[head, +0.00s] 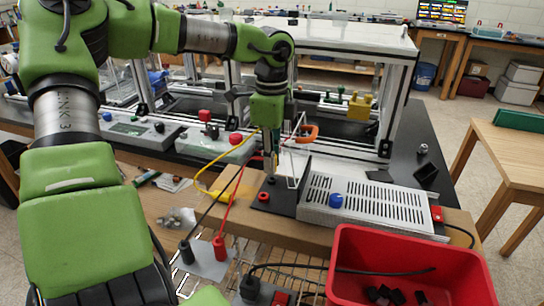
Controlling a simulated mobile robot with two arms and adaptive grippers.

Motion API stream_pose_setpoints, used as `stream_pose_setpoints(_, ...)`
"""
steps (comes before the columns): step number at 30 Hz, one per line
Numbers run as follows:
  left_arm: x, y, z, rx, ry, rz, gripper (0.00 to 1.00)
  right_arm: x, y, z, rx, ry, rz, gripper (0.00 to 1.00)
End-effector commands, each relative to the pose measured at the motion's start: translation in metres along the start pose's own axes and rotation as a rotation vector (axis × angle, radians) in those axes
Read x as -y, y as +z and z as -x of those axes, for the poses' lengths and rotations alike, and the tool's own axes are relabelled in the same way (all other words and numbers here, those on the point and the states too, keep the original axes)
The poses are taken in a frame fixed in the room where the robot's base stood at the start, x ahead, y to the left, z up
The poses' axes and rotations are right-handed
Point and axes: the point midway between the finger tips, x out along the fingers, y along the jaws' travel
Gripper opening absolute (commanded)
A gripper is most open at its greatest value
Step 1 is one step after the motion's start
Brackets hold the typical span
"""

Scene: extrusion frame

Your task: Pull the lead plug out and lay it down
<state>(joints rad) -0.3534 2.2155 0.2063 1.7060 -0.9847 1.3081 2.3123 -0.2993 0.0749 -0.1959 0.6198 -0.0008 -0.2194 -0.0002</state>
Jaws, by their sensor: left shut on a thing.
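My left gripper (269,163) points straight down over the black end plate (284,197) beside the slotted metal box. It is shut on a small dark thing at its fingertips, which looks like the lead plug; the fingers hide most of it, and I cannot tell whether it still sits in its socket. A red socket or plug (264,196) is on the same plate, just in front of the fingertips. A black lead (212,207) and a red lead (228,209) run from a black plug (186,251) and a red plug (219,247) up toward the gripper. My right gripper is out of view.
The slotted box (368,207) carries a blue knob (336,200). A red bin (412,243) with dark pieces stands front right. A yellow lead (207,190) loops left of the gripper. The extrusion frame (391,100) rises behind. Some wooden bench top (170,205) is free at left.

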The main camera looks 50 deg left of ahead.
Motion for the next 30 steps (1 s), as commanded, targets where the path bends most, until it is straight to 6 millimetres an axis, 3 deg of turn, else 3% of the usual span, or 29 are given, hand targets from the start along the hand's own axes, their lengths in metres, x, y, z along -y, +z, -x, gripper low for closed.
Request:
stream_pose_setpoints(9, 0.000, 0.000, 0.015, 0.001, -0.002, 0.000, 0.00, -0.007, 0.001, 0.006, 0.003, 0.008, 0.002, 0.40)
stream_pose_setpoints(30, 0.000, 0.000, 0.034, 0.001, 0.000, -0.001, 0.00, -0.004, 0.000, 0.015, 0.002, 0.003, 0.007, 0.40)
